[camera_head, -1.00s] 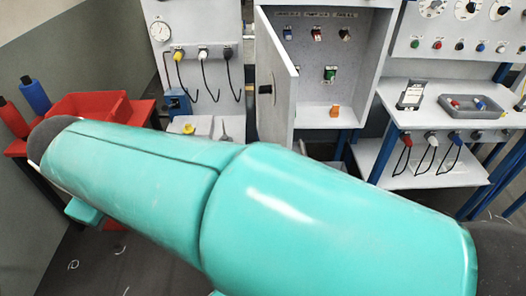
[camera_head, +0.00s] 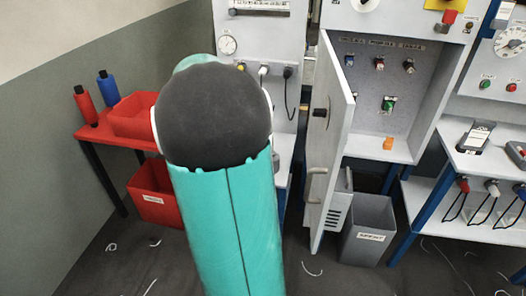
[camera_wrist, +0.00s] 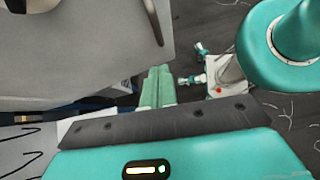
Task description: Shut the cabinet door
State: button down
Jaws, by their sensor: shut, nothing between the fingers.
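The grey cabinet door (camera_head: 333,165) stands open in the head view, swung out toward me, with a black knob (camera_head: 320,112) and a pale bar handle (camera_head: 316,186) on it. The open cabinet (camera_head: 372,105) beside it shows switches and a green button inside. In the wrist view, a grey panel (camera_wrist: 75,45) with a bar handle (camera_wrist: 152,22) fills the upper left and looks like the door. My gripper (camera_wrist: 160,72) shows there with its pale green fingers together and empty, close beside the panel's edge; contact cannot be told. In the head view my arm hides the gripper.
A red table (camera_head: 92,133) with a red bin and red and blue bottles stands at left. Another red bin (camera_head: 155,190) is below. A grey bin (camera_head: 369,232) stands beside the door's lower part. A bench (camera_head: 480,165) is at right. Floor in front is mostly clear.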

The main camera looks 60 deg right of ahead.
jog(key=s+r+x, duration=0.1)
jog(key=r+x, duration=0.1)
jog(key=x, duration=0.8)
jog(key=shift+s+f, duration=0.15)
jog(key=shift+s, duration=0.35)
jog(key=shift+d, duration=0.15)
